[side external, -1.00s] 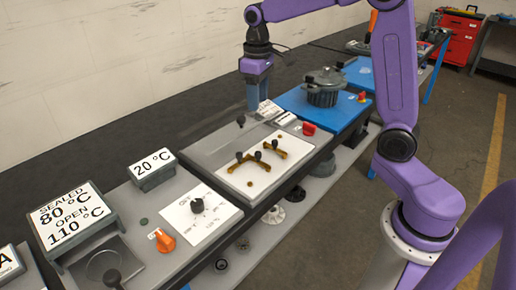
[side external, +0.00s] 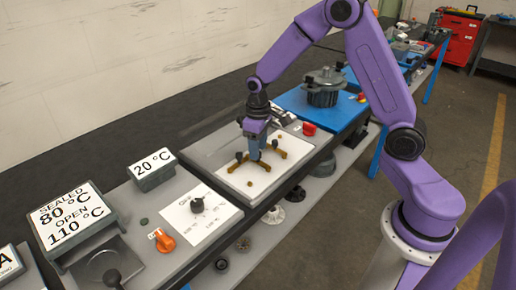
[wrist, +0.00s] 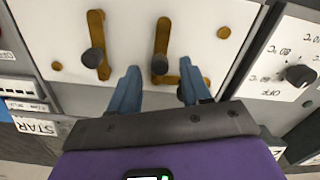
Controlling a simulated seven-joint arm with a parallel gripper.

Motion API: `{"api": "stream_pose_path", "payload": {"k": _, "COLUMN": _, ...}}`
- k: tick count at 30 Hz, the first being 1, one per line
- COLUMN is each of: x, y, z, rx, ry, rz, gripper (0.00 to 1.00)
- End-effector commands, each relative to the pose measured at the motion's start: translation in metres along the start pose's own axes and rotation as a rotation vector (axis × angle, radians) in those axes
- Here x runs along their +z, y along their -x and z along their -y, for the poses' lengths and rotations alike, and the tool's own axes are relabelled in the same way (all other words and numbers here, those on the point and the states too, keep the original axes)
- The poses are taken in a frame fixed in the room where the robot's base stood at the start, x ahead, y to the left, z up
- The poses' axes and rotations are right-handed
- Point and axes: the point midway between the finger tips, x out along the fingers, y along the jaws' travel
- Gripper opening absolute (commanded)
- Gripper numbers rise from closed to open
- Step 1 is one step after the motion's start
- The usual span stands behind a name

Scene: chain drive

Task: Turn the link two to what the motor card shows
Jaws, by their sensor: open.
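Three brass links lie on a white plate (side external: 243,181), each with a dark round knob. In the wrist view one link (wrist: 95,25) stands at the left, one (wrist: 163,33) in the middle, and a third (wrist: 190,72) by my right finger. I cannot tell which is link two. My gripper (side external: 256,157) is open over the plate, its blue fingers pointing down. In the wrist view my gripper (wrist: 158,74) has the middle knob (wrist: 160,64) roughly between its fingertips, with no visible grip. The third knob is mostly hidden by a finger. I cannot identify the motor card or read its setting.
A red switch (side external: 309,129) stands beside the plate, and a grey pot (side external: 323,88) on the blue bench beyond. A white dial panel (side external: 203,213) and an orange knob (side external: 164,240) lie nearer. A START label (wrist: 35,125) shows at the wrist view's left.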

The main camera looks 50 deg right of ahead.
Motion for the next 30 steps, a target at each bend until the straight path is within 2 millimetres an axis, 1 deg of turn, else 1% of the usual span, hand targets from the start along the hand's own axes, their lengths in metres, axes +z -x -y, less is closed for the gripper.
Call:
{"api": "stream_pose_path", "payload": {"k": 3, "x": 0.0004, "y": -0.0076, "z": -0.0001, "rx": 0.0, "ry": -0.001, "rz": 0.001, "gripper": 0.48}}
{"api": "stream_pose_path", "payload": {"k": 12, "x": 0.0003, "y": -0.0096, "z": 0.0001, "rx": 0.0, "ry": 0.0, "rz": 0.0, "gripper": 0.48}}
{"api": "stream_pose_path", "payload": {"k": 13, "x": 0.0003, "y": -0.0095, "z": 0.0001, "rx": 0.0, "ry": 0.0, "rz": 0.0, "gripper": 0.45}}
{"api": "stream_pose_path", "payload": {"k": 14, "x": 0.0003, "y": -0.0095, "z": 0.0001, "rx": 0.0, "ry": 0.0, "rz": 0.0, "gripper": 0.35}}
{"api": "stream_pose_path", "payload": {"k": 15, "x": 0.0003, "y": -0.0095, "z": 0.0001, "rx": 0.0, "ry": 0.0, "rz": 0.0, "gripper": 0.22}}
{"api": "stream_pose_path", "payload": {"k": 17, "x": 0.0003, "y": -0.0094, "z": 0.0001, "rx": 0.0, "ry": 0.0, "rz": 0.0, "gripper": 0.02}}
{"api": "stream_pose_path", "payload": {"k": 18, "x": 0.0003, "y": -0.0094, "z": 0.0001, "rx": 0.0, "ry": 0.0, "rz": 0.0, "gripper": 0.0}}
{"api": "stream_pose_path", "payload": {"k": 25, "x": 0.0004, "y": -0.0092, "z": -0.0002, "rx": 0.0, "ry": 0.007, "rz": 0.0, "gripper": 0.0}}
{"api": "stream_pose_path", "payload": {"k": 30, "x": 0.0009, "y": -0.0092, "z": -0.0017, "rx": 0.0, "ry": 0.05, "rz": 0.001, "gripper": 0.0}}
